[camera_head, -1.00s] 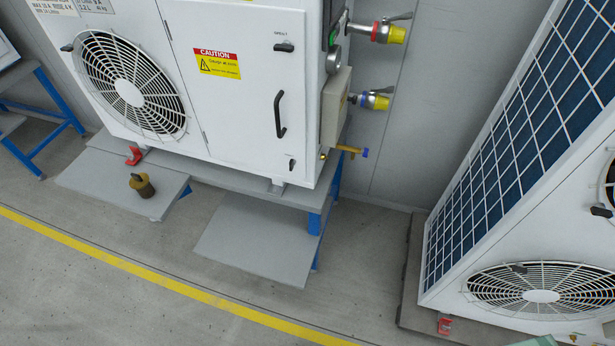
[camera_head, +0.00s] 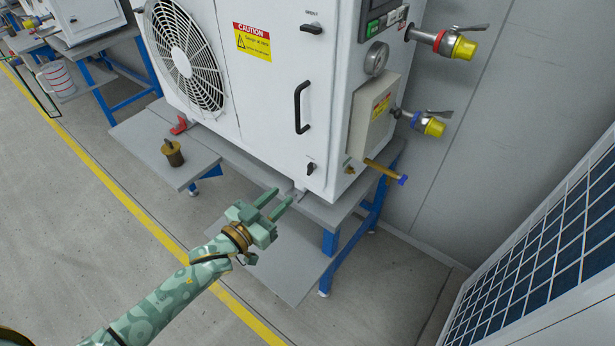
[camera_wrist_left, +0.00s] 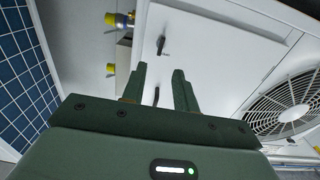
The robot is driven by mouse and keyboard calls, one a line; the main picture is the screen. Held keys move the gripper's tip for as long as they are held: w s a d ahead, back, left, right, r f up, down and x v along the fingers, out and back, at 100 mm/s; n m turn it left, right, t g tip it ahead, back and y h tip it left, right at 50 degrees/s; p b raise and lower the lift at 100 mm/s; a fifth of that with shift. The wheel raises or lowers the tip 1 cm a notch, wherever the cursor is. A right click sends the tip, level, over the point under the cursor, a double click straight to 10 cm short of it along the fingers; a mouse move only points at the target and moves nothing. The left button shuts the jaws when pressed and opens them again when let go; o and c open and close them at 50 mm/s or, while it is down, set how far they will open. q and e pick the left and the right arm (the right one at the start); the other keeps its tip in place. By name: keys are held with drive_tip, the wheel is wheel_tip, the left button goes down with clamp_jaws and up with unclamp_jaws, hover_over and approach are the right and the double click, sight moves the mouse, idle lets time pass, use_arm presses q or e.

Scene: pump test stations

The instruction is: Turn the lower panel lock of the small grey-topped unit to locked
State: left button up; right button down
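A white unit (camera_head: 275,70) stands on a blue-legged bench; its top is out of view. On its side panel are an upper black lock (camera_head: 311,28), a black bar handle (camera_head: 302,107) and a small lower black lock (camera_head: 310,168). The lower lock looks roughly upright; its exact setting is too small to read. My left gripper (camera_head: 281,197) is open and empty, below and left of the lower lock in the head view, apart from it. In the left wrist view, a dark lock (camera_wrist_left: 161,44) shows beyond the open fingers; I cannot tell which one. My right gripper is out of view.
A brass pipe (camera_head: 383,172) and yellow-capped valves (camera_head: 434,127) stick out right of the panel. A brass weight (camera_head: 172,153) stands on a low grey plate. A gridded unit (camera_head: 545,265) is at the right. Floor between is clear.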

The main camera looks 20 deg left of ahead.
sight(310, 169)
use_arm(q)
drive_tip(key=b+x, duration=0.2)
drive_tip(key=x, duration=0.8)
drive_tip(key=shift+b, duration=0.4)
drive_tip(key=shift+w+a+f, duration=0.1)
drive_tip(key=shift+w, duration=0.05)
